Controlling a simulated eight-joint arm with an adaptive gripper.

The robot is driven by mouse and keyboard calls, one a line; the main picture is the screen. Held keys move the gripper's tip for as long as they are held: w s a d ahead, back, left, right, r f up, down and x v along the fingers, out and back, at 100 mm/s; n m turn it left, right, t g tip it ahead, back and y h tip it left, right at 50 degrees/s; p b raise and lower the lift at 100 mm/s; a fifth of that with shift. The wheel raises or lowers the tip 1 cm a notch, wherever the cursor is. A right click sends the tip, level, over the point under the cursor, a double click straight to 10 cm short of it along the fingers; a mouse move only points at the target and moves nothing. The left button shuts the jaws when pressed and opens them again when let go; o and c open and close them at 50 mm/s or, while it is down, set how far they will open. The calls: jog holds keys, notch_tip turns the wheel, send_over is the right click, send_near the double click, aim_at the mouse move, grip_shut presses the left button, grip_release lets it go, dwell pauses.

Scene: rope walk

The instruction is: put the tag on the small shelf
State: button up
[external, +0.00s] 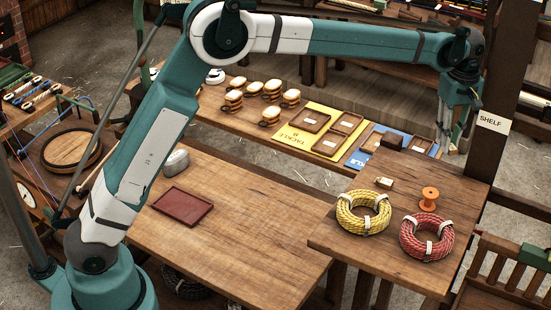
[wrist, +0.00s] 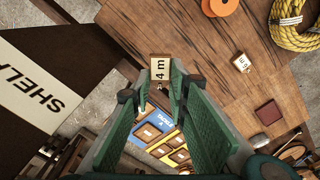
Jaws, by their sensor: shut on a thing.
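My gripper (external: 441,140) hangs pointing down at the back right, near the far edge of the raised board and left of the dark post. In the wrist view, my gripper (wrist: 161,82) is shut on a small pale tag (wrist: 160,67) marked "4 m", held at the fingertips. The held tag cannot be made out in the external view. A white sign (external: 493,123) reading "SHELF" is fixed to the post; it also shows in the wrist view (wrist: 35,85). I cannot tell which surface it names.
The raised board (external: 340,240) bears another small tag (external: 384,182), an orange spool (external: 429,199), a yellow rope coil (external: 345,218) and a red rope coil (external: 405,243). A red tray (external: 184,206) lies on the main table, whose middle is clear. Yellow and blue mats (external: 318,128) lie behind.

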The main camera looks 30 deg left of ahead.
send_over(440, 175)
jog(key=shift+d+f, duration=0.15)
jog(key=shift+f, duration=3)
jog(key=shift+f+p, duration=0.4)
jog(key=shift+f, duration=1.45)
jog(key=shift+f, duration=0.1)
jog(key=shift+o, duration=1.1)
jog(key=shift+f, duration=0.1)
jog(key=o, duration=0.4)
